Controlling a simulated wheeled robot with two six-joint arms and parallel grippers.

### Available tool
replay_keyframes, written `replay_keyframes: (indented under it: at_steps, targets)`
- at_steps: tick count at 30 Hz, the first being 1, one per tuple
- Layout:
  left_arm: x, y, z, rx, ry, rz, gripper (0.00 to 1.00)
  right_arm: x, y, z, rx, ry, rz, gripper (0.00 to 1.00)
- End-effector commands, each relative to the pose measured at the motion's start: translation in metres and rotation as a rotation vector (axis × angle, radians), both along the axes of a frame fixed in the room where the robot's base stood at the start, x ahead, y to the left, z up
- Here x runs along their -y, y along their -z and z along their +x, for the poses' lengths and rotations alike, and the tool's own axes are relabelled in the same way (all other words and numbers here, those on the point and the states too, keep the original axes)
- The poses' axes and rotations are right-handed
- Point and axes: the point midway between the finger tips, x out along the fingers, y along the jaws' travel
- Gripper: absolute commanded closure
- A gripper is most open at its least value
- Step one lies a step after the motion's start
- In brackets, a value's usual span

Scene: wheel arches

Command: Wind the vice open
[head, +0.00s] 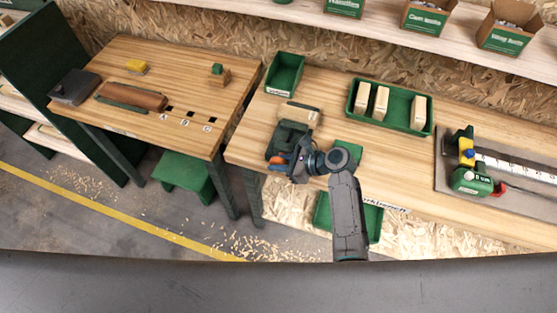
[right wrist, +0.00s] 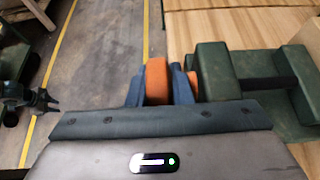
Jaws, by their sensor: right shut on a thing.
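The green vice (head: 290,133) stands at the left front of the right-hand bench. In the right wrist view its front green block (right wrist: 212,70) and a dark bar (right wrist: 265,83) behind it show. A pale wooden block (head: 300,113) sits at the vice's far end; whether it is clamped I cannot tell. My right gripper (head: 282,160) is at the vice's front, shut on the orange handle (right wrist: 157,80), which shows between its blue-grey fingers. A dark shape at the left edge of the right wrist view looks like my left gripper (right wrist: 42,101); its fingers are unclear.
A green tray with pale blocks (head: 389,104) and an empty green bin (head: 284,73) stand behind the vice. A measuring rig (head: 468,165) lies to the right. A second bench (head: 190,80) stands to the left, with a gap between. Shavings litter the floor.

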Motion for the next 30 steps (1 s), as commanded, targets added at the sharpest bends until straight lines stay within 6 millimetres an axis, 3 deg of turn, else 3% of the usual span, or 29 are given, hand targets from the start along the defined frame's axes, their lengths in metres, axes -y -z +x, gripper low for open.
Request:
replay_keyframes:
  at_steps: [3, 4, 5, 17, 30]
  targets:
    - [0.0, 0.0, 0.0, 0.0, 0.0, 0.0, 0.72, 0.0, -0.001, 0.0, 0.002, 0.0, 0.001, 1.0]
    - [0.0, 0.0, 0.0, 0.0, 0.0, 0.0, 0.72, 0.0, -0.001, 0.0, 0.002, 0.0, 0.001, 0.77]
    - [0.0, 0.0, 0.0, 0.0, 0.0, 0.0, 0.72, 0.0, -0.001, 0.0, 0.002, 0.0, 0.001, 0.72]
    - [0.0, 0.004, 0.0, 0.0, 0.0, 0.0, 0.72, 0.007, -0.002, -0.002, 0.002, 0.0, 0.0, 0.72]
    - [0.0, 0.031, -0.001, -0.001, 0.0, 0.0, 0.72, 0.076, -0.039, -0.024, 0.005, 0.0, -0.004, 0.72]
